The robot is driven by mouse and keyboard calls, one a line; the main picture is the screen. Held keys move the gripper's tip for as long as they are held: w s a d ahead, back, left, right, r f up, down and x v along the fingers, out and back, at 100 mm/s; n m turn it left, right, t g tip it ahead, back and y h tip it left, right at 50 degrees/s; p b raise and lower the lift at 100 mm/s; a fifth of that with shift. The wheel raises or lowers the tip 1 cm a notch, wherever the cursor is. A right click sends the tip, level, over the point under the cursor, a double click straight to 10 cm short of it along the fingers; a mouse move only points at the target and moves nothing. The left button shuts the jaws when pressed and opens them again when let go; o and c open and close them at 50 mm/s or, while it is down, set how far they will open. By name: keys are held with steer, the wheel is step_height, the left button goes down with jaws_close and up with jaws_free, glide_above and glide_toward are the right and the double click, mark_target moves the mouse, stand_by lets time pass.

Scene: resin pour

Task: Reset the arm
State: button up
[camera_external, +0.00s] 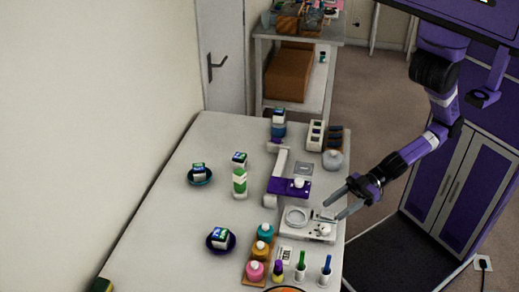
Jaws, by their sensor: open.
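My gripper (340,205) is at the end of my purple and black arm, over the right edge of the pale table (180,235). Its two fingers are spread apart and point left, with nothing between them. It is close to a small white tray (290,234) that holds a round dish (296,216) and a few small tools. I cannot tell exactly how high the fingers are above the tray. My arm is bent and comes down from the upper right.
A white and purple apparatus (289,188) stands left of my gripper. Colored bottles (256,271) and pens stand at the front right. Bowls (201,177) with small boxes and a green-white bottle (240,184) stand further left. A shelf (322,92) is behind. The table's left side is mostly free.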

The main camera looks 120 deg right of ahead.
steer(key=s+f+b, duration=0.1)
steer(key=s+b, duration=0.4)
steer(key=s, duration=1.1)
steer(key=shift+s+f+n, duration=0.15)
steer(key=shift+f+n, duration=0.1)
steer(key=shift+n, duration=0.15)
